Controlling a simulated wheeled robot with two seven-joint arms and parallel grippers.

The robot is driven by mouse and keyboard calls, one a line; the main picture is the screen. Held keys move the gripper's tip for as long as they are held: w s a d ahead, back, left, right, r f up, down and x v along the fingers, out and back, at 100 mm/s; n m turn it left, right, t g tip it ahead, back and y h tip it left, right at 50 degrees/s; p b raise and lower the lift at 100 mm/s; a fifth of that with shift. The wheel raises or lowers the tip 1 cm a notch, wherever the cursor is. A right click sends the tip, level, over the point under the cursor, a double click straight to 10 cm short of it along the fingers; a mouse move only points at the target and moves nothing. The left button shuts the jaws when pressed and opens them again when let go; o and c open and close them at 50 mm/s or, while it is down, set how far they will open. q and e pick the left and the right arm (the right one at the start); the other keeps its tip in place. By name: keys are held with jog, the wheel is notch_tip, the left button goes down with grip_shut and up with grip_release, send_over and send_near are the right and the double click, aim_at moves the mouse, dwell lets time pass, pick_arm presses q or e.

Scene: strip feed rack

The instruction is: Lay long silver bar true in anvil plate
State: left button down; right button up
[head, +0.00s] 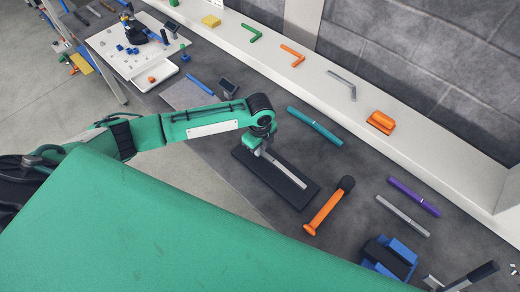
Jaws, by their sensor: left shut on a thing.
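My left gripper (262,150) reaches in from the left and points down over the dark anvil plate (300,198). It is shut on a silver bar (289,172) near the bar's upper left end. The bar lies along the plate's length and extends toward the plate's lower right end. Whether it touches the plate or hovers just above it, I cannot tell. The held end is partly hidden by the fingers. Another slim silver-grey bar (403,215) lies on the bench at the right. I do not make out my right gripper.
An orange-handled mallet (324,210) lies close to the plate's right end. A teal bar (315,126), a purple bar (414,197) and a blue-and-black block (390,257) lie around it. A pale ledge (330,82) with small angled pieces runs behind. My green body covers the foreground.

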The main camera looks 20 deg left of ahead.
pick_arm(q)
jog(key=shift+f+b, duration=0.5)
jog(key=shift+f, duration=0.6)
jog(key=c, duration=1.3)
grip_release()
jog(key=shift+c, duration=0.2)
notch_tip(320, 180, up, 14)
jog(key=b, duration=0.3)
jog(key=shift+f, duration=0.1)
